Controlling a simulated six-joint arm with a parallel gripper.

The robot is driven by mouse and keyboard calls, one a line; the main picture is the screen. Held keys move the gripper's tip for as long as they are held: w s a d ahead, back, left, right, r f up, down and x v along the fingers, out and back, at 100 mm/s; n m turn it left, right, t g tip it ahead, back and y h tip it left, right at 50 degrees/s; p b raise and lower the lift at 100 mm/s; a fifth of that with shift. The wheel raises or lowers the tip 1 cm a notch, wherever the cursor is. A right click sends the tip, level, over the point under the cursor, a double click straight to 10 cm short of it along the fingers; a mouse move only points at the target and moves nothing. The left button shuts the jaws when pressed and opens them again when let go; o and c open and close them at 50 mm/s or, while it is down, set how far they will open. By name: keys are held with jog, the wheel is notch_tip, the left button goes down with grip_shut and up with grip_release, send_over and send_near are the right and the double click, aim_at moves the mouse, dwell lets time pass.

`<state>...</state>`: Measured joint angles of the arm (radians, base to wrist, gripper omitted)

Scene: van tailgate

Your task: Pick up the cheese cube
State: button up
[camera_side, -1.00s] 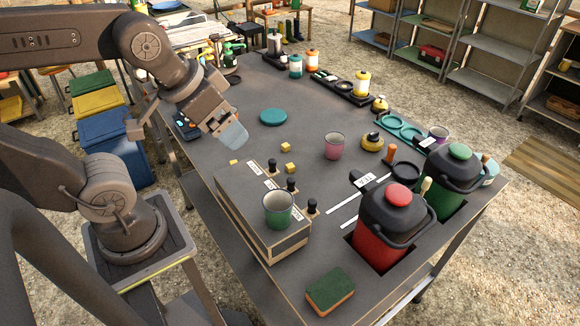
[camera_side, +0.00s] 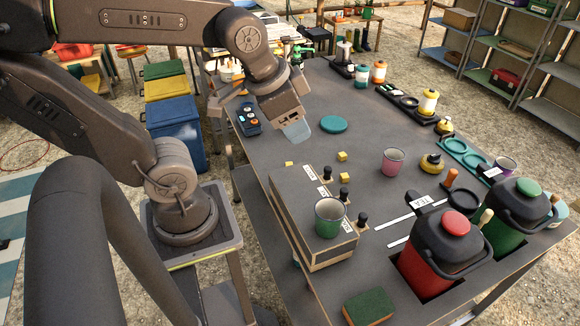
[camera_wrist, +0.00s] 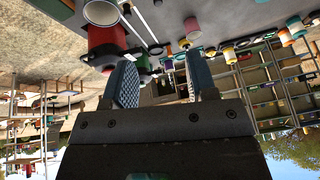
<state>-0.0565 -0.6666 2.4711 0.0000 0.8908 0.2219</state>
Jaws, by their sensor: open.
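A small yellow cheese cube (camera_side: 342,156) sits on the grey table, behind the black knobs of a box. Another small yellow cube (camera_side: 289,165) lies farther left, close to the box's back edge. A further yellow patch by the knobs is too small to be sure of. My gripper (camera_side: 297,132) hangs above the table, up and left of the first cube and left of a teal disc, with nothing seen in it. In the wrist view its two fingers (camera_wrist: 162,80) stand wide apart with empty space between them. I cannot make out a cube in the wrist view.
The knobbed box (camera_side: 300,215) carries a green cup (camera_side: 329,217). A pink cup (camera_side: 392,161), the teal disc (camera_side: 334,124) and a yellow pot (camera_side: 431,163) stand beyond it. Red (camera_side: 430,270) and green (camera_side: 505,232) jugs stand at the right. A sponge (camera_side: 368,307) lies in front.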

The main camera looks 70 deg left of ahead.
jog(key=w+a+f+m+g, duration=0.3)
jog(key=w+a+f+m, duration=0.25)
jog(key=a+m, duration=0.35)
jog(key=m+g, duration=0.2)
jog(key=m, duration=0.8)
send_over(289, 163)
notch_tip(289, 163, down, 9)
jog(key=f, duration=0.7)
jog(key=shift+w+d+f, duration=0.1)
jog(key=shift+w+d, duration=0.1)
jog(key=shift+d, duration=0.05)
jog(key=shift+s+a+f, duration=0.15)
jog(key=shift+f, duration=1.2)
jog(key=shift+s+a+f, duration=0.1)
jog(key=shift+f, duration=1.25)
grip_shut()
jog(key=shift+r, duration=0.1)
